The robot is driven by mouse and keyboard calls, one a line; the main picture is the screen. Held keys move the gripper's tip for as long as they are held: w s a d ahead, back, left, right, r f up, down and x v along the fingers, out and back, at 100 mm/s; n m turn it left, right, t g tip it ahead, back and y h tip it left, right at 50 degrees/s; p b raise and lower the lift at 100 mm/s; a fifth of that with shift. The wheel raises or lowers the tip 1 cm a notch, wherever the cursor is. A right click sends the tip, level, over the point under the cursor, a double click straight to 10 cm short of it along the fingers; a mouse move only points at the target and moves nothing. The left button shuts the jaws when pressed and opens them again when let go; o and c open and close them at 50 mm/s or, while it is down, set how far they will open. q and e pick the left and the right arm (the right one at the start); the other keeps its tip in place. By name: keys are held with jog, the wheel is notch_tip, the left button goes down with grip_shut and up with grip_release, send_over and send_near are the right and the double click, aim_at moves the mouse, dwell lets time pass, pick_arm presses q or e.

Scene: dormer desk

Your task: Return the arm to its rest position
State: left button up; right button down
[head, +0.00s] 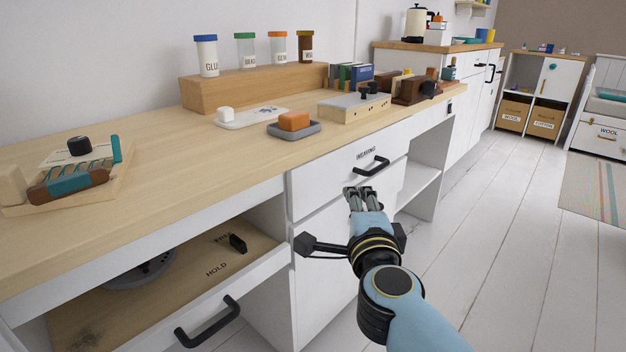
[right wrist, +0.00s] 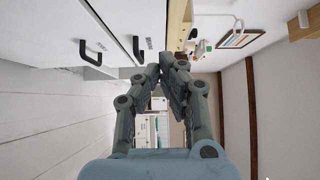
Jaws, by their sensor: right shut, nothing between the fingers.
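My right gripper (head: 361,192) is shut and empty in the head view. It is in the air in front of the white drawer fronts, below the desk edge, with my blue arm coming in from the lower right. In the right wrist view the gripper's grey fingers (right wrist: 172,62) meet at the tips with nothing between them. My left gripper does not show in either view.
The wooden desk top (head: 170,150) holds an orange block (head: 295,120) on a grey dish, several jars on a wooden riser (head: 255,88) and a small loom (head: 70,175). An open drawer (head: 215,312) juts out at lower left.

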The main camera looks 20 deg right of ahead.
jog(key=s+a+f+n+g+y+p, duration=0.1)
jog(key=s+f+n+g+y+p, duration=0.2)
jog(key=s+f+n+p, duration=0.45)
jog(key=s+f+n+g+y+p, duration=0.25)
jog(key=s+f+n, duration=0.25)
jog(key=s+f, duration=0.65)
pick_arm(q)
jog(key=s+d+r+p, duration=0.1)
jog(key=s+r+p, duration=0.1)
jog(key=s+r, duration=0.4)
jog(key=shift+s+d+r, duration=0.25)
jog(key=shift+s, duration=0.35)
pick_arm(e)
jog(key=s+d+f+n+g, duration=0.1)
jog(key=s+f+n+g, duration=0.2)
jog(key=s, duration=0.8)
jog(key=s+d+f+n+g, duration=0.1)
jog(key=s+f+n+g, duration=0.2)
jog(key=s+f, duration=0.5)
jog(key=s+d+f+n+g, duration=0.1)
jog(key=s+f+n+g, duration=0.3)
jog(key=s, duration=1)
notch_tip(320, 180, down, 2)
jog(key=shift+f+y, duration=0.2)
jog(key=shift+y, duration=0.15)
jog(key=shift+d+g, duration=0.1)
jog(key=shift+g, duration=0.15)
